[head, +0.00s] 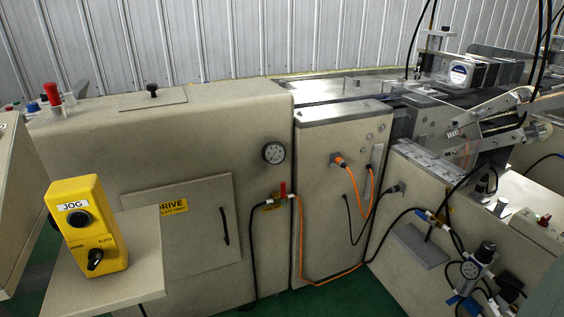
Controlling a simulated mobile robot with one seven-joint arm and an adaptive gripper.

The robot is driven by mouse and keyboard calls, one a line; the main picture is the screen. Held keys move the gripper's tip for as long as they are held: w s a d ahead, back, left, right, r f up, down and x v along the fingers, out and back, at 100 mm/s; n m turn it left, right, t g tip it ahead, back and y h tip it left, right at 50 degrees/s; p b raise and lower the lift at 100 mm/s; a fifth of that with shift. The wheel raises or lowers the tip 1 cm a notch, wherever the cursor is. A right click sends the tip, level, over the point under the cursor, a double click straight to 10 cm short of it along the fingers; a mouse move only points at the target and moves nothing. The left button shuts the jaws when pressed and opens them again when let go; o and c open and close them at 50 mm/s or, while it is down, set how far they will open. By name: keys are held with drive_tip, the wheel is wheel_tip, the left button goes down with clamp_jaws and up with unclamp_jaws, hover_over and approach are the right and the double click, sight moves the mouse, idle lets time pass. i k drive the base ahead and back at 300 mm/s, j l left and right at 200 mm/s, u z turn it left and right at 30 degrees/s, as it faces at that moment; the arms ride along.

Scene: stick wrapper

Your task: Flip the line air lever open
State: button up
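A small red lever (283,188) stands upright on a brass-coloured valve fitting in the middle of the head view. It is on the front of the beige machine cabinet, below and slightly right of a round pressure gauge (274,153). A black hose (253,250) drops from the left of the fitting, and an orange hose (301,235) leaves from its right. A small yellow tag (270,206) is by the fitting, too small to read. My gripper is not in view, and nothing touches the lever.
A yellow JOG control box (88,228) stands on a beige shelf (115,275) at the front left. A door with a black handle (225,226) is left of the lever. Orange and black cables hang to its right. Green floor (345,300) shows in front.

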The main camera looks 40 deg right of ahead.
sight(283, 184)
drive_tip(key=i+l+z, duration=0.2)
drive_tip(key=z, duration=0.3)
drive_tip(key=i+l+z, duration=0.2)
drive_tip(key=z, duration=0.3)
drive_tip(key=i, duration=0.15)
drive_tip(key=k+l, duration=0.2)
drive_tip(key=k, duration=0.2)
drive_tip(key=i+j, duration=0.15)
drive_tip(key=i, duration=0.25)
